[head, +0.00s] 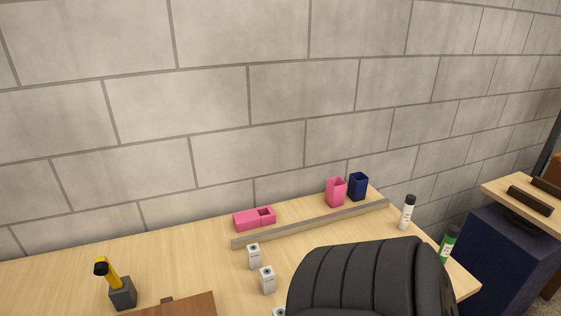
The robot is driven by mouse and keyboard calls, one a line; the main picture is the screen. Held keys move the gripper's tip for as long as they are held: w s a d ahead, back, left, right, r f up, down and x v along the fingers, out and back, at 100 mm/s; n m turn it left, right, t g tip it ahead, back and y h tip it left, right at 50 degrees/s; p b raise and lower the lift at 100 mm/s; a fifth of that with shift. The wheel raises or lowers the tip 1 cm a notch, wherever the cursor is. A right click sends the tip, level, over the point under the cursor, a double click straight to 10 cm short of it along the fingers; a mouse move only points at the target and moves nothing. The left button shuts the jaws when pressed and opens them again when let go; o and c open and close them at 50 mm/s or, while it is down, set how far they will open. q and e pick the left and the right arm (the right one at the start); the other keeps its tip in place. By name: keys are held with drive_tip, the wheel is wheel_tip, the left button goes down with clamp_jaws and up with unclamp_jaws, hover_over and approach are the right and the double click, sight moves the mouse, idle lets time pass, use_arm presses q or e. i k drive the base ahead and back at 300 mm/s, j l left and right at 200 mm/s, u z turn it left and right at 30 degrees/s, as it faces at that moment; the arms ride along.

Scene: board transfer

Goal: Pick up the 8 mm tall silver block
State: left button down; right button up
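Small silver-grey blocks with dark round marks on top stand on the wooden table (60,285). One block (253,257) is just in front of a long grey rail, and a second block (267,281) stands nearer. A third (279,312) is cut off by the bottom edge of the picture. Their heights cannot be read, so I cannot tell whether one is the 8 mm block. Neither of my grippers is in view.
A black ribbed chair back (360,280) blocks the table's front right. Behind the long grey rail (310,223) are a pink tray (246,220), a pink cup (336,191) and a navy cup (358,186). A yellow-handled tool (111,273) stands left; bottles (407,212) stand right.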

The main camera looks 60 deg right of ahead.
sight(254, 251)
drive_tip(key=z, duration=1.85)
drive_tip(key=k+l, duration=0.05)
